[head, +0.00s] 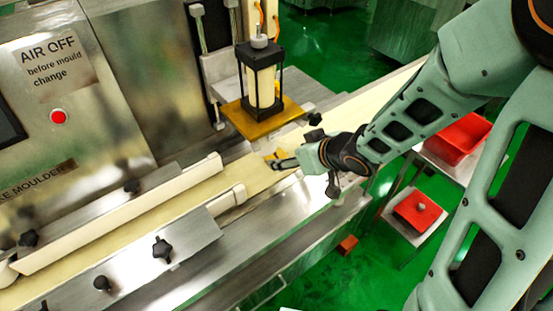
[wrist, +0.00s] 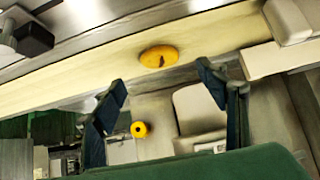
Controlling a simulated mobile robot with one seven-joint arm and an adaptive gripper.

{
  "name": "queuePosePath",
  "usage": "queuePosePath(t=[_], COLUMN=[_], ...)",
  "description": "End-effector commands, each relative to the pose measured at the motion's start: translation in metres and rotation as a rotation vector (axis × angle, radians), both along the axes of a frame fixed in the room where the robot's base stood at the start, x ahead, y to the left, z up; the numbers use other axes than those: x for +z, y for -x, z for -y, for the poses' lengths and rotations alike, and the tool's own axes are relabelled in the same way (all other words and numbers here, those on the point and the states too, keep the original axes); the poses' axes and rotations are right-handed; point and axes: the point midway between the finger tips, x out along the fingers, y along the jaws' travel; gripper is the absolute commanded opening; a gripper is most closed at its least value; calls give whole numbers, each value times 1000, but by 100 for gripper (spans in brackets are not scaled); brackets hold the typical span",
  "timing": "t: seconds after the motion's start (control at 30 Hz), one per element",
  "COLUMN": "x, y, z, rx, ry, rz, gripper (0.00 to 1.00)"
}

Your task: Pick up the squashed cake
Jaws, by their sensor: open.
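A flat, oval orange-yellow cake with a dark mark on top (wrist: 158,57) lies on the pale conveyor belt (wrist: 60,72) in the wrist view. It lies just beyond my gripper (wrist: 162,79), between the lines of the two fingers, which are spread apart with nothing between them. In the head view my gripper (head: 277,163) is low over the belt (head: 195,193), by the moulder; a small patch of orange shows beside its fingertips, partly hidden. I cannot tell whether the fingers touch the belt.
A black-framed press (head: 262,85) on a yellow plate (head: 245,122) stands close behind my gripper. A white guide rail (head: 125,213) runs along the belt. A small round orange thing with a dark centre (wrist: 139,129) shows below the belt. Red bins (head: 418,208) stand at right.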

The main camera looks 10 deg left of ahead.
Motion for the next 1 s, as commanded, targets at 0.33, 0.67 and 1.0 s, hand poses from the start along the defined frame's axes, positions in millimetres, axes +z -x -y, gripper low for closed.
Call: queuePosePath(t=[0.33, 0.67, 1.0], x=[-25, -49, -48], y=[-16, -36, -36], z=[-18, -37, -37], rx=[0, -3, -4], ry=[1, 2, 2], rz=[1, 0, 0], gripper=[67, 67, 53])
